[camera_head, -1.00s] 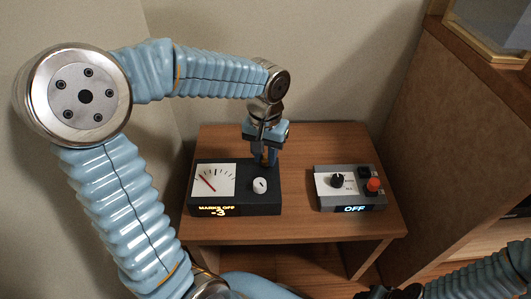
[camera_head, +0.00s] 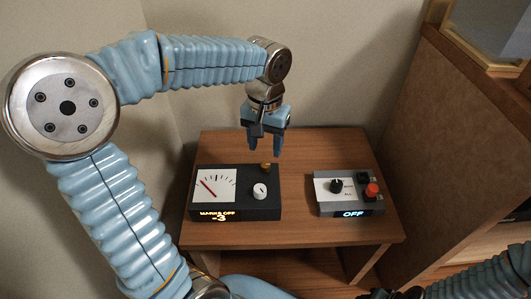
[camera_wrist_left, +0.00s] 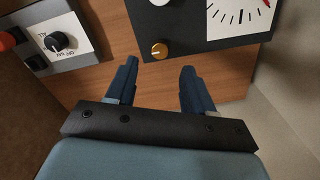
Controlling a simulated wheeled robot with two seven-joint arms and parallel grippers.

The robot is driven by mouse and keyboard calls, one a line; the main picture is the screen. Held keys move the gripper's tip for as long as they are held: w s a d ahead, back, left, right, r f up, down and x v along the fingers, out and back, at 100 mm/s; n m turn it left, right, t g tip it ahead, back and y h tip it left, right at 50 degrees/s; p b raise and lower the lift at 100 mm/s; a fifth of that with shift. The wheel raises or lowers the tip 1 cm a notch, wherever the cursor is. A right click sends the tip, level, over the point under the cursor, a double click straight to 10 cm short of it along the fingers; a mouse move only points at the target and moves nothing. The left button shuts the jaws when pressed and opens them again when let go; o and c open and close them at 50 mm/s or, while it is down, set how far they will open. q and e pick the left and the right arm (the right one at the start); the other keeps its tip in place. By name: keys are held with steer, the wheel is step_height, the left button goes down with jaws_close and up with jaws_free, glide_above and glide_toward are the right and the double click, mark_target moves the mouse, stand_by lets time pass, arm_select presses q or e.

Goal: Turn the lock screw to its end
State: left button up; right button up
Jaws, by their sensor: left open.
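The lock screw appears to be the small brass knob (camera_head: 266,167) at the back right of the dark gauge box (camera_head: 262,212). In the left wrist view the brass knob (camera_wrist_left: 160,50) shows a slot mark on its top. My left gripper (camera_head: 265,154) is open and empty, just above and behind the knob, its fingers pointing down. In the left wrist view the knob lies beyond the gap between the fingertips (camera_wrist_left: 158,70), not between them. The gauge needle is red and left of centre, and the display reads "MARKS OFF -3". My right gripper (camera_head: 392,292) is dark and cut off at the bottom edge.
A white knob (camera_head: 260,191) sits on the gauge box in front of the brass knob. A grey box (camera_head: 325,204) with a black dial, a red button and an "OFF" display stands to the right. The wooden table (camera_head: 300,150) is clear behind the boxes.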

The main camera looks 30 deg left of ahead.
mark_target(266, 164)
arm_select(q)
step_height(266, 164, up, 8)
steer(key=p, duration=0.1)
steer(key=shift+f, duration=0.15)
arm_select(e)
steer(key=shift+r, duration=0.8)
